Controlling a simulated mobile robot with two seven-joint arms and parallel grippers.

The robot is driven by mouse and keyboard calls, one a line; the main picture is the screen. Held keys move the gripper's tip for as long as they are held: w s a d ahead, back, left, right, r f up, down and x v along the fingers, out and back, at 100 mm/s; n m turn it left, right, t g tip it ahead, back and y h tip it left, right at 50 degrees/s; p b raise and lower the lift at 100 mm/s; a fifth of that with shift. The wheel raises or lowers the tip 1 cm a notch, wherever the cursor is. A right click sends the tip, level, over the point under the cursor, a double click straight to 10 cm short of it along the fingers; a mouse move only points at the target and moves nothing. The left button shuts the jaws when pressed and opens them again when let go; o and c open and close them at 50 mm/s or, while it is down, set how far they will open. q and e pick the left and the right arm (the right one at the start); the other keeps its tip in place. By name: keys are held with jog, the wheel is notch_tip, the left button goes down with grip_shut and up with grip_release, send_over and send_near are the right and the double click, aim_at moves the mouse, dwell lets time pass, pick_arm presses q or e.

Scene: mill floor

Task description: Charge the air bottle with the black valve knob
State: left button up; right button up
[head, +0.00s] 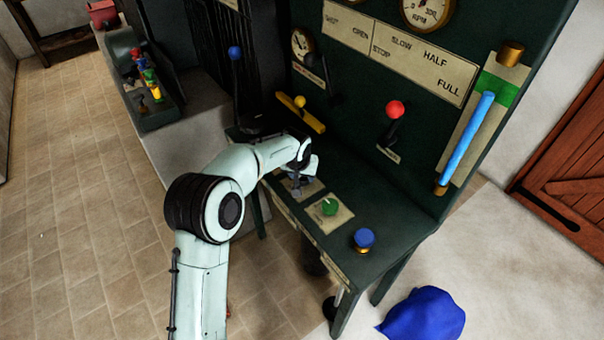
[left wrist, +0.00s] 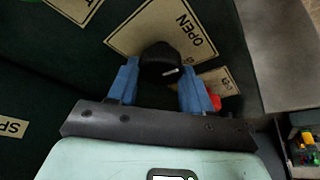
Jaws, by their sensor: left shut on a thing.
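The black valve knob (left wrist: 160,62) shows in the left wrist view, on a cream plate lettered OPEN (left wrist: 185,27). It has a short white mark on its face. My left gripper (left wrist: 158,85) has its two blue fingers on either side of the knob and is shut on it. In the head view my left gripper (head: 298,184) is over a cream plate on the dark green console's sloping desk, and the hand hides the knob there. The air bottle cannot be made out for certain. My right gripper is not in view.
The desk also has a green button (head: 329,207) and a blue knob (head: 364,238). Behind stand a red-knobbed lever (head: 395,108), a yellow-knobbed lever (head: 300,101), a blue-knobbed lever (head: 235,53), a small gauge (head: 302,44) and a blue tube (head: 466,138). Tiled floor at left is clear.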

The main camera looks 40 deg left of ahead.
pick_arm(q)
jog(key=o, duration=1)
jog(key=shift+o, duration=0.2)
jog(key=v, duration=1.3)
jog(key=shift+r+p, duration=0.15)
jog(key=shift+p, duration=0.2)
